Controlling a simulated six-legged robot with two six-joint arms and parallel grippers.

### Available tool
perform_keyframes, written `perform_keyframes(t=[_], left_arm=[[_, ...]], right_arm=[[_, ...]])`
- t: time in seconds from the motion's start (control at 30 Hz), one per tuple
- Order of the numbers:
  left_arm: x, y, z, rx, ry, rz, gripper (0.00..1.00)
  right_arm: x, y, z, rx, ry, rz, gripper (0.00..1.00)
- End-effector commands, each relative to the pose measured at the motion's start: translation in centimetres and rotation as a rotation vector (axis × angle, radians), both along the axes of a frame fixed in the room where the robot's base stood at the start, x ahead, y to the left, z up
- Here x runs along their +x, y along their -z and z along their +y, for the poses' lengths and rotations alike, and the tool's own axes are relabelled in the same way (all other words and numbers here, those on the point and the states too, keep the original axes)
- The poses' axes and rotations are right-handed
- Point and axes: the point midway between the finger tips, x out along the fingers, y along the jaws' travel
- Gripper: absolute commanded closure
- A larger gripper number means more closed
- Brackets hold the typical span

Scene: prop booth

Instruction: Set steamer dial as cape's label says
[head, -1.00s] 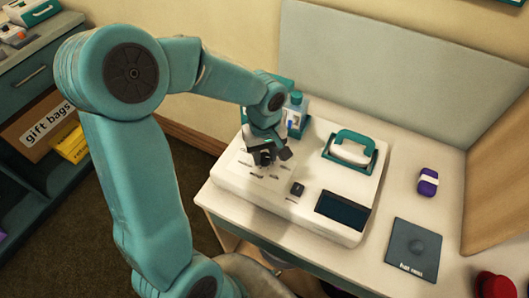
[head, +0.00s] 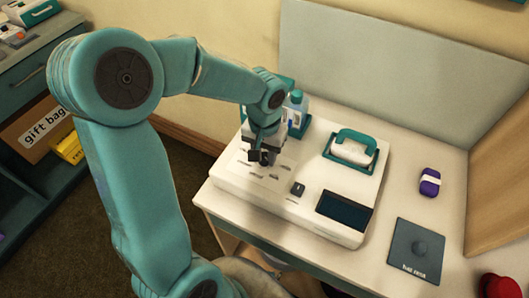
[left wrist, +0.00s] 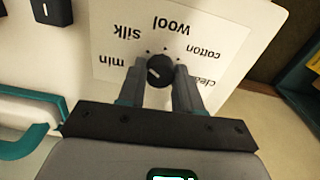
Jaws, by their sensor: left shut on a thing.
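The white steamer unit (head: 285,215) sits on the table with a dark screen and a black switch (head: 297,188). Its black round dial (left wrist: 159,69) shows in the left wrist view, on a white panel printed min, silk, wool, cotton and a partly hidden word starting "clea", upside down there. A pale mark on the dial points toward the lower left of that picture, on the min side. My left gripper (head: 262,157) is shut on the dial, one finger on each side. The cape and its label are not in view. My right gripper is not in view.
A teal-handled steamer head (head: 352,150) rests on the unit. A bottle (head: 296,108) stands behind my gripper. A purple and white item (head: 429,182) and a grey mat (head: 410,250) lie to the right. A red object (head: 497,286) is at the lower right corner.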

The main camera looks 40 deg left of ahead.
Motion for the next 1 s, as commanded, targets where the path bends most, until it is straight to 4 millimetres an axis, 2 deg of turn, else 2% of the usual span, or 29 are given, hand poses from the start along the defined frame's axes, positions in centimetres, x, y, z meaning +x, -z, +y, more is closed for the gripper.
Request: perform_keyframes(t=[0.4, 0.87, 0.9, 0.97, 1.0], left_arm=[[0.07, -0.14, 0.04, 0.001, 0.143, -0.003, 0.96], [0.1, -0.17, 0.06, 0.001, 0.153, -0.004, 0.96], [0.1, -0.17, 0.06, 0.001, 0.153, -0.004, 0.56], [0.09, -0.16, 0.06, 0.001, 0.153, -0.004, 0.4], [0.08, -0.14, 0.05, 0.001, 0.153, -0.004, 0.4]], right_arm=[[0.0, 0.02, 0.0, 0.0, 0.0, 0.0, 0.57], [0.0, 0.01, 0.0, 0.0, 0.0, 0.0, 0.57], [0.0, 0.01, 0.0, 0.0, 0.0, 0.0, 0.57], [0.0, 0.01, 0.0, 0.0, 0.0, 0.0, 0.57], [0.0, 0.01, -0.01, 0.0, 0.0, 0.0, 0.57]])
